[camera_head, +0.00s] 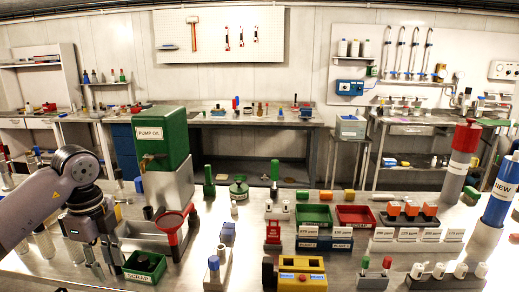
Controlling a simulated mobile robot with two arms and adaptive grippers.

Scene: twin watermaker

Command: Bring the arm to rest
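My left arm (48,196) comes in from the left edge over the left part of the steel table. My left gripper (103,262) points down beside the green SCRAP tray (146,267), on its left side. Its two fingers look apart, with nothing seen between them. Whether the fingertips touch the table is hard to tell. My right arm and gripper do not show.
A green PUMP OIL container (161,139) on a grey block and a red funnel (172,223) stand right of the gripper. Grey cylinders (44,241) stand by the arm. Trays, a yellow fixture (301,273) and tall red and blue NEW cylinders (500,193) fill the right.

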